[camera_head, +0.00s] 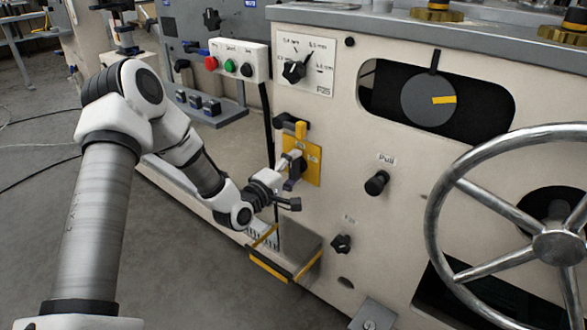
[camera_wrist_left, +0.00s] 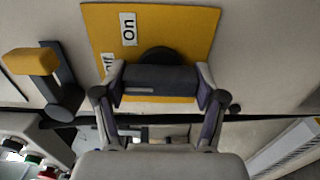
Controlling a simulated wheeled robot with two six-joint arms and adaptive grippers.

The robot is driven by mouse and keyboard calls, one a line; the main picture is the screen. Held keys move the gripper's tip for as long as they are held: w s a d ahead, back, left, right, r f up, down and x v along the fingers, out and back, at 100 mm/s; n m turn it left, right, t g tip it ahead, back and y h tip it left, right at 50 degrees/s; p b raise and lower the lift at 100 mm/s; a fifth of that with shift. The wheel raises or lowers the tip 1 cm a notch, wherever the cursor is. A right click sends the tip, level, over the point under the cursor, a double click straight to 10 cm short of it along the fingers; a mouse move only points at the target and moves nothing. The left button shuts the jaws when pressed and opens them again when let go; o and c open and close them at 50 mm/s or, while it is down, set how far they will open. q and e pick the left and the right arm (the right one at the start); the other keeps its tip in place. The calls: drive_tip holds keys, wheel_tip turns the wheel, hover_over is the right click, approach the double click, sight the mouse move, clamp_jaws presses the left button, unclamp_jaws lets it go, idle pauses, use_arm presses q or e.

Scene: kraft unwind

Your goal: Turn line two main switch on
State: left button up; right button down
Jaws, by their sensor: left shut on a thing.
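The main switch's yellow plate (camera_head: 315,172) is on the cream machine front, centre of the head view. It also fills the top of the left wrist view (camera_wrist_left: 185,30), with an "On" label and a partly hidden second label, apparently "Off". The dark grey switch handle (camera_wrist_left: 160,79) lies across the wrist view, its left end near the partly hidden label. My left gripper (camera_head: 286,178) is shut on this handle, with one finger at each end in the wrist view (camera_wrist_left: 158,88). My right gripper is in neither view.
A yellow-tipped black lever (camera_head: 300,130) sits just above the plate. A red, green and black button box (camera_head: 232,63) is up left. A black knob (camera_head: 377,183) and a large handwheel (camera_head: 555,243) are to the right. A yellow-edged step (camera_head: 285,260) juts out below.

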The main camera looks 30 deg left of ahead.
use_arm(q)
drive_tip(key=shift+m, duration=0.3)
drive_tip(key=m+p, duration=0.2)
drive_tip(key=m, duration=0.1)
drive_tip(key=shift+r+m+p, duration=0.15)
drive_tip(key=shift+m+p, duration=0.15)
drive_tip(key=m+p, duration=0.3)
drive_tip(key=m, duration=0.2)
drive_tip(key=m+p, duration=0.3)
drive_tip(key=m, duration=0.2)
drive_tip(key=shift+m, duration=0.4)
drive_tip(key=shift+m+p, duration=1.1)
drive_tip(key=shift+m, duration=0.3)
drive_tip(key=o, duration=1.1)
drive_tip(key=shift+o, duration=0.2)
